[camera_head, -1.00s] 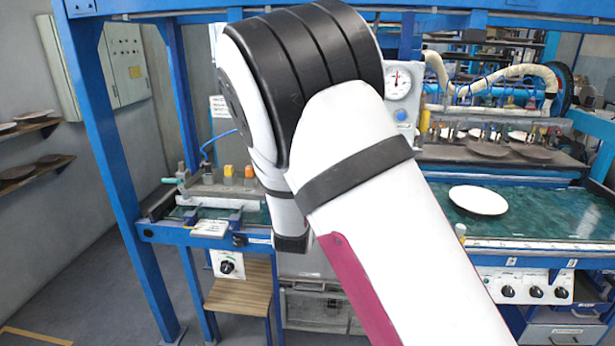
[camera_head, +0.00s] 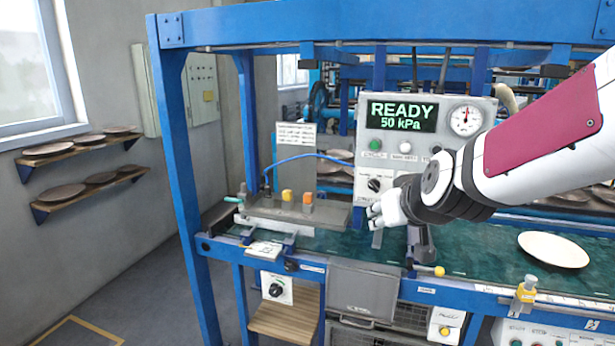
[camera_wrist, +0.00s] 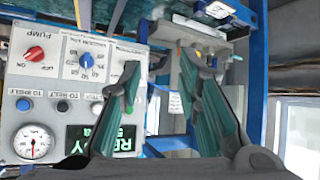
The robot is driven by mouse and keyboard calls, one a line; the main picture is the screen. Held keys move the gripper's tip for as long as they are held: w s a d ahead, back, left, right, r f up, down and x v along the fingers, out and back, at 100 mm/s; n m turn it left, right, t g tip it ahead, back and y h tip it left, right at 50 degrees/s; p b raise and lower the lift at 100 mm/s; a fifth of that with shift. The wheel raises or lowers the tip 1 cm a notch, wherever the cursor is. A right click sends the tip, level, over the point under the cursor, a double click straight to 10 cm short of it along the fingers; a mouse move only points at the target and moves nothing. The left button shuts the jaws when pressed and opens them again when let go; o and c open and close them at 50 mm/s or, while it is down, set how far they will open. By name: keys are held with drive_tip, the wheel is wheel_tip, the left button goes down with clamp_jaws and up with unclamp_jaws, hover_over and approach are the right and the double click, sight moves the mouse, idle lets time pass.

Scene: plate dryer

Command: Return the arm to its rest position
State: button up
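My white and black arm (camera_head: 540,130) reaches in from the right in the head view. It bends at a black joint in front of the control panel (camera_head: 380,130). My gripper (camera_wrist: 158,68) shows clearly in the wrist view, with two dark fingers with green pads. They stand apart with nothing between them. The panel also shows upside down in the wrist view (camera_wrist: 40,90), beyond the left finger.
A pale plate (camera_head: 553,250) lies on the green belt (camera_head: 480,250) at the right. Blue frame posts (camera_head: 182,170) and a top beam enclose the machine. Wall shelves (camera_head: 85,190) at the left hold several brown plates. The floor at the left is clear.

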drive_tip(key=s+d+m+g, duration=0.1)
drive_tip(key=s+d+g, duration=0.1)
drive_tip(key=s, duration=1.1)
drive_tip(key=s+d+m+g+h, duration=0.1)
drive_tip(key=s+d+g, duration=0.1)
drive_tip(key=s, duration=1.2)
drive_tip(key=shift+s+g, duration=0.25)
drive_tip(key=shift+g, duration=0.45)
